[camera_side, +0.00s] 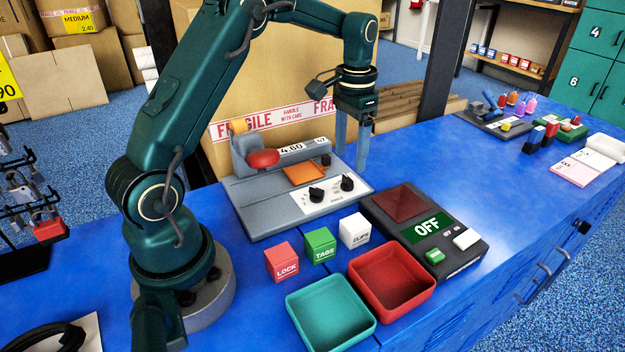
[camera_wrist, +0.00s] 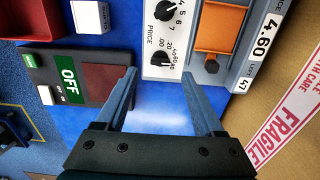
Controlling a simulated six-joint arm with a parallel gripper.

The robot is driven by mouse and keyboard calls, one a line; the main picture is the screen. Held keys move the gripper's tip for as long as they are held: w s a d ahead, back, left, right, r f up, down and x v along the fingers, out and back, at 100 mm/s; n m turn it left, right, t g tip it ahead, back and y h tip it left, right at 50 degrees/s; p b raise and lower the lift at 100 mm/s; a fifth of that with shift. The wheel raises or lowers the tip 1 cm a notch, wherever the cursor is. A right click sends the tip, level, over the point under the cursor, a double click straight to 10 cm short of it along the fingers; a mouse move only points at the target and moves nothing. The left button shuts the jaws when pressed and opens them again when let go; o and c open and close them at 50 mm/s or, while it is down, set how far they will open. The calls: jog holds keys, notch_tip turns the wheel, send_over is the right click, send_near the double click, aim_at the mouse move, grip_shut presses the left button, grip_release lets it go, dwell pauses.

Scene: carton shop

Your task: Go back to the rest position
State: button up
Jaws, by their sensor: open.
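My gripper (camera_side: 362,150) hangs pointing down above the far right end of the grey labelling machine, near the cardboard carton. In the wrist view my gripper (camera_wrist: 158,95) is open, with its two fingers apart and only blue counter between them. The machine (camera_side: 260,205) has an orange plate, a red knob, two black dials and a display reading 4.60. Its dials and display also show in the wrist view (camera_wrist: 160,62). The gripper holds nothing.
Red (camera_side: 282,262), green (camera_side: 320,245) and white (camera_side: 354,231) cubes stand in front of the machine. A teal tray (camera_side: 330,341) and a red tray (camera_side: 428,284) sit nearer. A dark device (camera_side: 455,260) shows OFF. A large carton (camera_side: 270,60) stands behind. The counter's right side has free room.

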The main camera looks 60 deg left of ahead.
jog(key=s+d+r+m+t, duration=0.1)
jog(key=s+d+r+t, duration=0.45)
jog(key=r, duration=0.65)
jog(key=s+d+f, duration=0.2)
jog(key=s+d, duration=0.1)
jog(key=s, duration=0.3)
jog(key=s+d+f+n, duration=0.1)
jog(key=s+d+f, duration=0.1)
jog(key=s, duration=0.4)
jog(key=shift+s+d+f, duration=0.3)
jog(key=shift+s+d, duration=0.1)
jog(key=shift+d, duration=0.1)
